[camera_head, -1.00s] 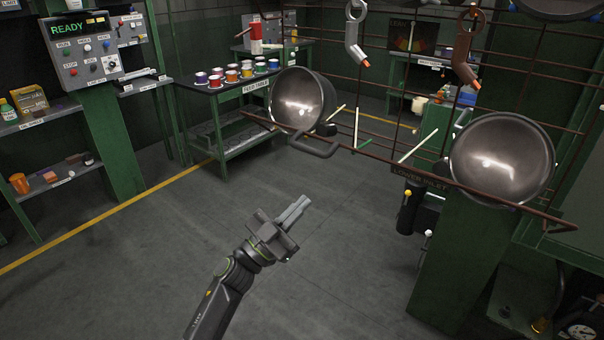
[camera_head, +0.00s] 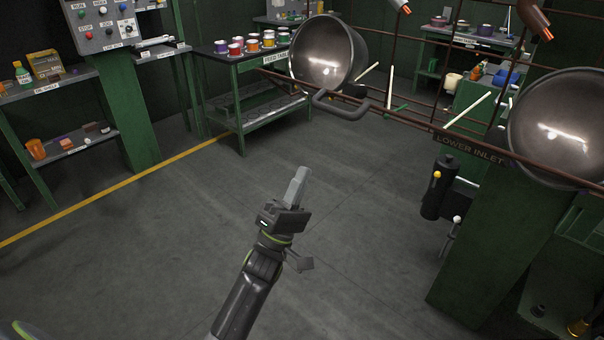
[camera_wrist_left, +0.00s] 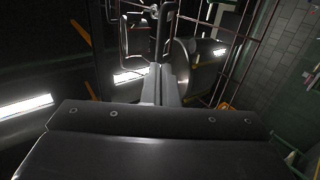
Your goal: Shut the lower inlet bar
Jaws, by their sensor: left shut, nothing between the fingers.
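The lower inlet bar (camera_head: 412,122) is a long brown rod in the head view, running from the left of the near pot to the right edge. A grey U-shaped handle (camera_head: 340,108) sticks out from it below the left pot. A plate marked LOWER INLET (camera_head: 468,149) is under the bar at the right. My left gripper (camera_head: 299,186) is shut and empty over the open floor, below and left of the handle, apart from it. Its closed fingers also show in the left wrist view (camera_wrist_left: 160,84). My right gripper is not in view.
Two dark metal bowls, one left (camera_head: 324,55) and one right (camera_head: 560,125), hang at the bar. A green post (camera_head: 490,240) and a black cylinder (camera_head: 438,185) stand at the right. A feed table (camera_head: 262,62) with several coloured cups is behind. The floor between is clear.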

